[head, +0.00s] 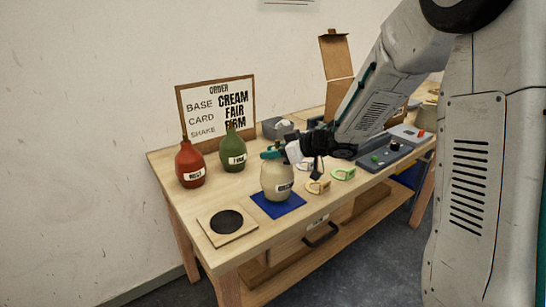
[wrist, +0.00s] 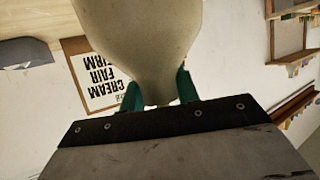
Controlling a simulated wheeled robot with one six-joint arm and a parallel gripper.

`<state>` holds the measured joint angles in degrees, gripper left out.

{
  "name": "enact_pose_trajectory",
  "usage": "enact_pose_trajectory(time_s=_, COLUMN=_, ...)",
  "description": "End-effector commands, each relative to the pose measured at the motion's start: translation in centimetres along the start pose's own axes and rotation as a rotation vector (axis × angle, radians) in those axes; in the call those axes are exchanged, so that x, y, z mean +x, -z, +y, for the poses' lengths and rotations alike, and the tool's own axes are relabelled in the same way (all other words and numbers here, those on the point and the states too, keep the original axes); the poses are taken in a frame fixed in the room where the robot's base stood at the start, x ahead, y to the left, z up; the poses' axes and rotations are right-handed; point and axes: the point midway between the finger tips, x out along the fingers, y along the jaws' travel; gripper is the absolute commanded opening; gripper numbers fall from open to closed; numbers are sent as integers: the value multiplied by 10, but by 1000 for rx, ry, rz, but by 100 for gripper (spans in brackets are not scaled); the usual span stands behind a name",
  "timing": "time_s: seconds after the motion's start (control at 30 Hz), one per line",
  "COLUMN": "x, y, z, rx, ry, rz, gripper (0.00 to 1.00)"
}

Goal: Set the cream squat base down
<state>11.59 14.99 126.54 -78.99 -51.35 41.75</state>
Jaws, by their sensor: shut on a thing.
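The cream squat base (head: 277,183) is a cream bottle-like body with a dark-lettered label, upright at the blue mat (head: 290,208). I cannot tell whether its bottom touches the mat or hangs just above it. My gripper (head: 272,154) comes in from the right, with its teal fingers shut around the base's neck. In the wrist view the cream base (wrist: 140,35) fills the upper middle, its narrow neck between the teal fingers of my gripper (wrist: 158,92). Its underside is hidden.
A red base (head: 190,165) and a green base (head: 233,152) stand left and behind. A square board with a black disc (head: 227,222) lies front left. Several small tags (head: 318,186) lie to the right, before a grey control box (head: 385,152). An order sign (head: 217,108) stands behind.

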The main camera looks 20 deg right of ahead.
Motion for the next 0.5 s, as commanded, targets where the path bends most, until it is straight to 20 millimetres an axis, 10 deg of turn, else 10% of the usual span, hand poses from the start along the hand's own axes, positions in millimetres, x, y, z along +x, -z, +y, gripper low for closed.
enact_pose_trajectory(time_s=0.5, x=6, y=-14, z=0, rx=-2, ry=-1, rz=3, gripper=0)
